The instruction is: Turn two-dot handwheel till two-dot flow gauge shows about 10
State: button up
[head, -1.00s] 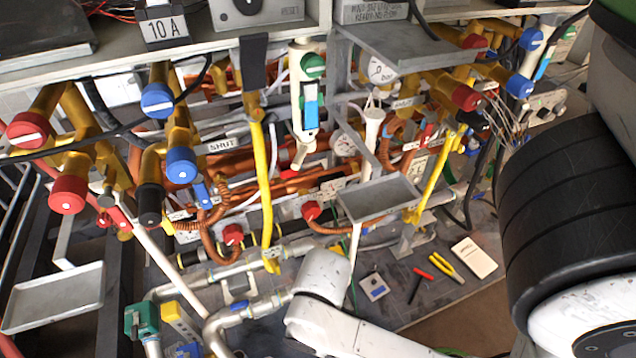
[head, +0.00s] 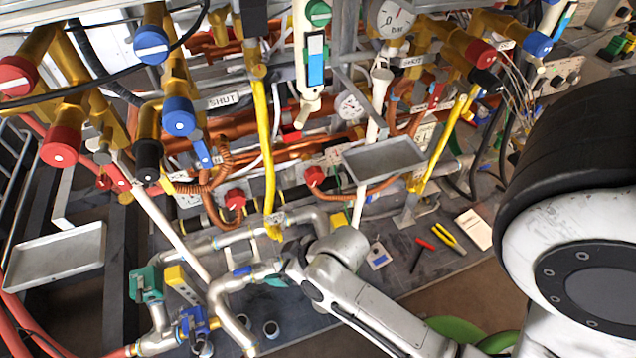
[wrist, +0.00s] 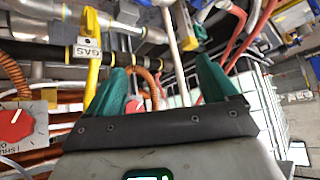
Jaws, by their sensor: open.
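Several red and blue handwheels show in the head view. At the left are a blue one (head: 179,118) and a red one (head: 62,148); pale marks on their faces are too small to count, so I cannot tell which is two-dot. A clear-fronted flow gauge (head: 316,62) with a blue column and green knob hangs upper middle; its reading and dots are not legible. My gripper is at the end of the white arm, low in the head view and mostly hidden. In the wrist view my gripper (wrist: 162,88) has its teal fingers apart, with nothing held between them.
A round bar dial (head: 392,18) and a smaller dial (head: 349,106) sit among pipes. A grey tray (head: 384,157) stands out mid-scene, another tray (head: 55,262) at left. Yellow pipes and black cables cross the space. In the wrist view a red knob (wrist: 15,124) is at left.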

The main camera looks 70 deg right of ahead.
jog(key=w+d+m+t+h, duration=0.1)
jog(key=d+m+t+h, duration=0.15)
jog(key=d, duration=0.25)
jog(key=m+h+b, duration=0.3)
jog(key=m+h, duration=0.3)
jog(key=h, duration=0.5)
send_near(316, 181)
jog(key=shift+t, duration=0.25)
jog(key=x, duration=0.9)
jog(key=shift+d+p, duration=0.25)
jog(key=shift+p, duration=0.05)
jog(key=c, duration=1.1)
